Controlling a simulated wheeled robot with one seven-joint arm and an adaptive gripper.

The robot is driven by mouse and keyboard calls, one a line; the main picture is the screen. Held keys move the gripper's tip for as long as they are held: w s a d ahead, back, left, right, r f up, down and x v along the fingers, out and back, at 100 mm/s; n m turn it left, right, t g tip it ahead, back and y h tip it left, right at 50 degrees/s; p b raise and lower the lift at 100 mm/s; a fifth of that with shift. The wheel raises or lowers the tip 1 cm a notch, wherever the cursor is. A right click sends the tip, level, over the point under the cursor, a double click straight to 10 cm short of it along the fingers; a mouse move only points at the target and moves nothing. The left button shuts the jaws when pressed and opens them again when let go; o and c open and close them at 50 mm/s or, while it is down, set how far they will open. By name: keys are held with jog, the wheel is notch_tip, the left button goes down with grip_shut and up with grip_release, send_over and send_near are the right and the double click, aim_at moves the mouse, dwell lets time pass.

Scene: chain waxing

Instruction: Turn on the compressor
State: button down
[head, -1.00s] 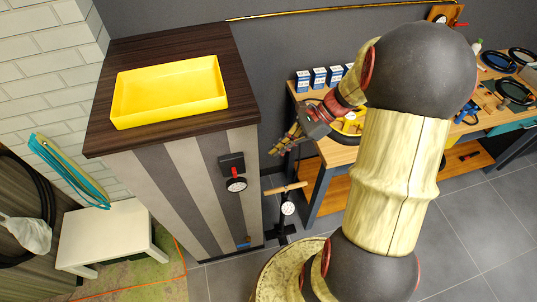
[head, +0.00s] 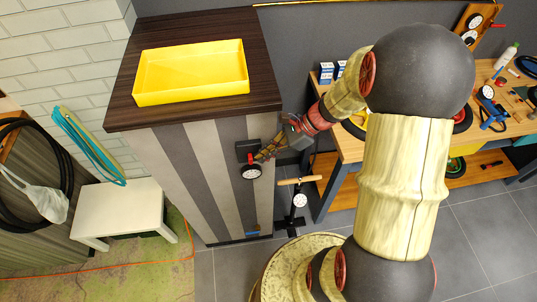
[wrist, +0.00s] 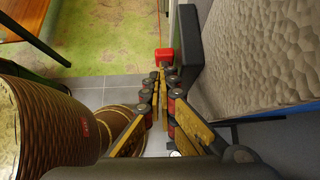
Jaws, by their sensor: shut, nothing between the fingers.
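A black switch box (head: 243,149) with a round gauge (head: 251,172) is fixed to the striped side of a cabinet. A small red part (head: 250,159) shows between them, partly hidden by my fingers. In the wrist view the red knob (wrist: 165,54) sits just beyond my fingertips, beside the black box (wrist: 188,48). My gripper (head: 262,156) reaches in from the right, its fingers close together and empty. It is right at the switch; whether the tips touch the red knob I cannot tell.
A yellow tray (head: 190,72) lies on the dark cabinet top (head: 265,92). A floor pump (head: 298,198) with a wooden handle stands just below my gripper. A wooden workbench (head: 350,145) is at the right. A white stool (head: 118,205) is at the left.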

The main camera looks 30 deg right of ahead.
jog(key=shift+a+r+p, duration=0.1)
jog(key=shift+r+p, duration=0.05)
jog(key=shift+p, duration=0.15)
jog(key=shift+w+a+h+p, duration=0.1)
jog(key=shift+a+h+p, duration=0.1)
jog(key=shift+h+p, duration=0.25)
